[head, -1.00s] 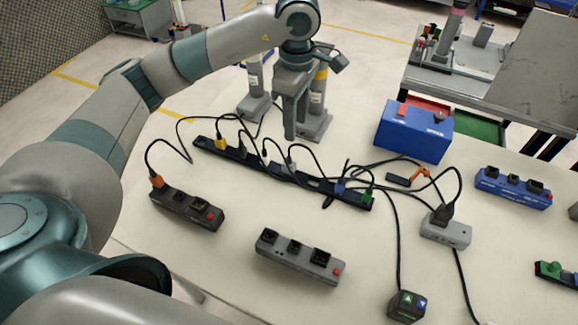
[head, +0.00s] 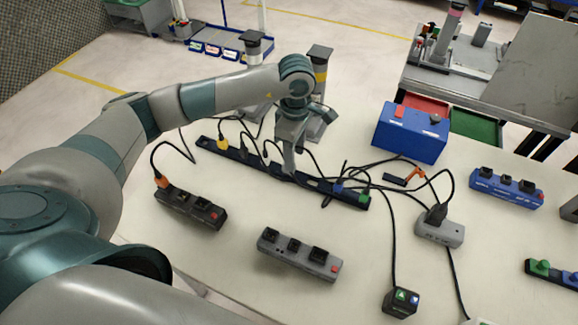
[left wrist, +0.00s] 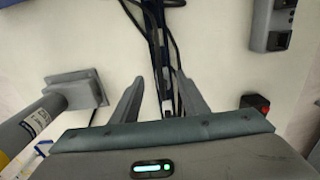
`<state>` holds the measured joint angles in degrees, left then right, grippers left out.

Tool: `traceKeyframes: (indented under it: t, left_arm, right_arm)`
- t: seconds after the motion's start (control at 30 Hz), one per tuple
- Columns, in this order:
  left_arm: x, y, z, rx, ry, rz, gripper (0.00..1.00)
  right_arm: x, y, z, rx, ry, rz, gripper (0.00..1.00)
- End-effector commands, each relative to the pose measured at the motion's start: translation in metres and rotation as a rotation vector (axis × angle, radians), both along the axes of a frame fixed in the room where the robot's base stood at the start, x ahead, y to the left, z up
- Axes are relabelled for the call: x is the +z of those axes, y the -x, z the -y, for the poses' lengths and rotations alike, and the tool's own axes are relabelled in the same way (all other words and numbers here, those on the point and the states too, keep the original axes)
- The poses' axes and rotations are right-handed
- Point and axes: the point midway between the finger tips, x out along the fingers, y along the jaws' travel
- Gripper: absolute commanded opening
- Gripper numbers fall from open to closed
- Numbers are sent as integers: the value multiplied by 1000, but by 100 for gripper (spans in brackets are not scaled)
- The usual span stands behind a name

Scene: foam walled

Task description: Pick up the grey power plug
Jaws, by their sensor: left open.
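My left gripper (head: 289,168) is over the middle of this strip, pointing down, open. It covers the spot where the grey plug sits, so the plug is mostly hidden in the head view. In the left wrist view the open fingers (left wrist: 158,98) straddle the strip (left wrist: 157,45); I cannot make out the plug clearly between them. My right gripper is not in view.
A black strip (head: 190,207) and a grey strip (head: 300,254) lie in front. A blue box (head: 412,132) stands behind right, and a grey strip (head: 440,232) and blue strip (head: 506,187) lie to the right. Loose black cables cross the long strip.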

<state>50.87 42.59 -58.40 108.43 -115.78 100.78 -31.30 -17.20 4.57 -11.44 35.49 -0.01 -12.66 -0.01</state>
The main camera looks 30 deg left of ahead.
Motion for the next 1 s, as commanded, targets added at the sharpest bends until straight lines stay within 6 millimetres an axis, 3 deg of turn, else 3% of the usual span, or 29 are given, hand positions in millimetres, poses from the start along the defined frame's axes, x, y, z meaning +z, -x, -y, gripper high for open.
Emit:
traceKeyframes:
  t: [0.27,0.7,1.0]
  left_arm:
    - [-2,1,-1,1,0,-2,41]
    - [-46,5,-9,1,0,-3,41]
    - [-52,4,-9,0,0,0,41]
  right_arm:
    - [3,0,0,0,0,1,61]
    - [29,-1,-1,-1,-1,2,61]
    - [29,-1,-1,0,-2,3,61]
